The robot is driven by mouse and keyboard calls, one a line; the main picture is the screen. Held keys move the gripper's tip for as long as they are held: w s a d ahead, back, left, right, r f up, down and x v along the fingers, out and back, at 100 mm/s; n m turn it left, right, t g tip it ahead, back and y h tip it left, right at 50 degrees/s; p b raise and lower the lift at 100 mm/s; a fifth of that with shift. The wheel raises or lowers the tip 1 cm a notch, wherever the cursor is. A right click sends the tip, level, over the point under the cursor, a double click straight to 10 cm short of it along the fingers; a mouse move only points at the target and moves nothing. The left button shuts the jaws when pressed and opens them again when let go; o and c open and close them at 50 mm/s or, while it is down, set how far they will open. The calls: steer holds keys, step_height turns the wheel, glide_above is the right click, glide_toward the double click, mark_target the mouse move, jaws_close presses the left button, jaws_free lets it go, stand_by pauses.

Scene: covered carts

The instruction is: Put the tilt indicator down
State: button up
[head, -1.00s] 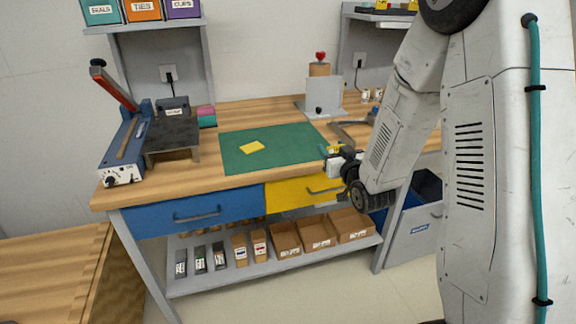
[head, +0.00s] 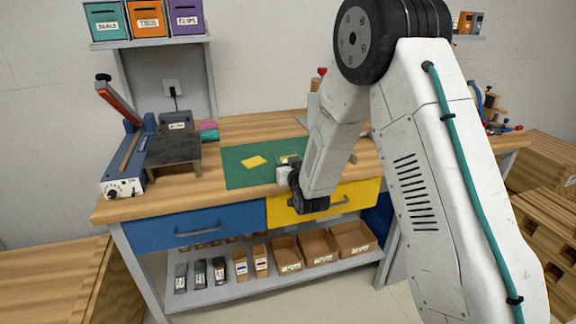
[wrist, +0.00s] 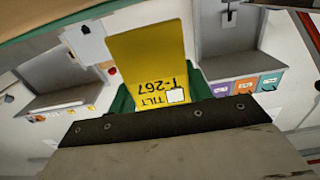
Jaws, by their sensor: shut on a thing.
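The tilt indicator (wrist: 150,55) is a flat yellow piece marked "TILT" with a white square. In the wrist view it stands out beyond the dark jaw edge (wrist: 170,122) of my gripper, which is shut on it. In the head view my gripper (head: 287,168) is at the front right part of the green mat (head: 240,176), with only a small bit of yellow showing at its tip. I cannot tell its exact height above the mat. A separate yellow piece (head: 254,161) lies flat on the mat, left of my gripper.
A blue-based lever device (head: 125,165) and a dark stand (head: 174,149) are on the bench's left. Blue (head: 190,225) and yellow (head: 350,199) drawers are below the top. The mat's left part is bare.

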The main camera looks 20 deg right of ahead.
steer(key=shift+f, duration=0.9)
steer(key=shift+f, duration=0.1)
steer(key=o, duration=0.9)
steer(key=shift+o, duration=0.2)
steer(key=s, duration=1.2)
